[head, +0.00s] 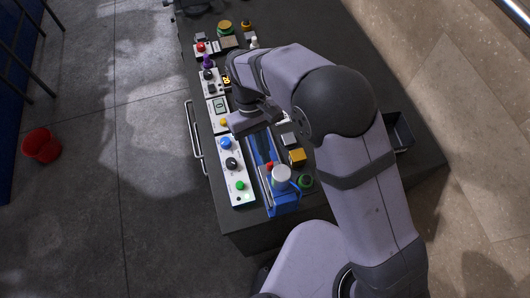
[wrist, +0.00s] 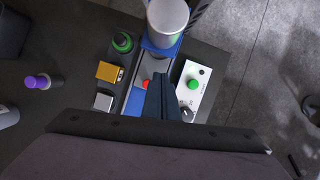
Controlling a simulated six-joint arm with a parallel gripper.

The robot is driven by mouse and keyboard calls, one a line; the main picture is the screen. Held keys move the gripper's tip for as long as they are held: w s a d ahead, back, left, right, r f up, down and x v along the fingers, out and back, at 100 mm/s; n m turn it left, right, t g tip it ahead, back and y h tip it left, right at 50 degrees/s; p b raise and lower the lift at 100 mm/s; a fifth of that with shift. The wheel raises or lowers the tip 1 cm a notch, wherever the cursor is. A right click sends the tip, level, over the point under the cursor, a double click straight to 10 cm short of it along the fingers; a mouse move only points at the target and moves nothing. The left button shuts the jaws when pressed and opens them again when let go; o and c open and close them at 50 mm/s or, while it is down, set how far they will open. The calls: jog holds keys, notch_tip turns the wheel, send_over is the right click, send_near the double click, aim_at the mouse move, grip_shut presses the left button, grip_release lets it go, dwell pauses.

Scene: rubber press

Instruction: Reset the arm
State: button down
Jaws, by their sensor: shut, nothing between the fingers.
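My arm reaches over a dark bench from the lower right in the head view. My gripper (wrist: 164,90) is shut and empty, with its dark fingers together in the wrist view. It hangs above the blue press (head: 284,200), close to a red button or part (wrist: 147,84). A grey-white cylinder (wrist: 167,20) tops the press. A white control panel (wrist: 194,86) with a green button (wrist: 193,84) and a black knob lies beside the fingers. In the head view the arm hides part of the bench, and the fingertips cannot be made out.
A yellow block (head: 297,157) and a green round button (head: 306,181) sit beside the press. More panels with coloured knobs line the bench's left edge. A dark bin (head: 399,132) is at the right. A purple-topped object (wrist: 38,82) stands on the bench. A red bucket (head: 41,146) is on the floor.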

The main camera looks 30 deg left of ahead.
jog(key=w+d+r+m+y+b, duration=0.1)
jog(key=w+d+m+b, duration=0.15)
jog(key=d, duration=0.65)
jog(key=w+d+r+m+y+b, duration=0.15)
jog(key=w+d+m, duration=0.25)
jog(key=d, duration=0.6)
jog(key=s+d+f+m+t+b, duration=0.1)
jog(key=s+d+m, duration=0.1)
jog(key=d, duration=0.5)
jog(key=s+d+f+m+t+y, duration=0.1)
jog(key=s+d+m, duration=0.1)
jog(key=d, duration=0.5)
jog(key=shift+s+f+m+b, duration=0.3)
jog(key=shift+s+m+b, duration=0.05)
jog(key=shift+s, duration=0.5)
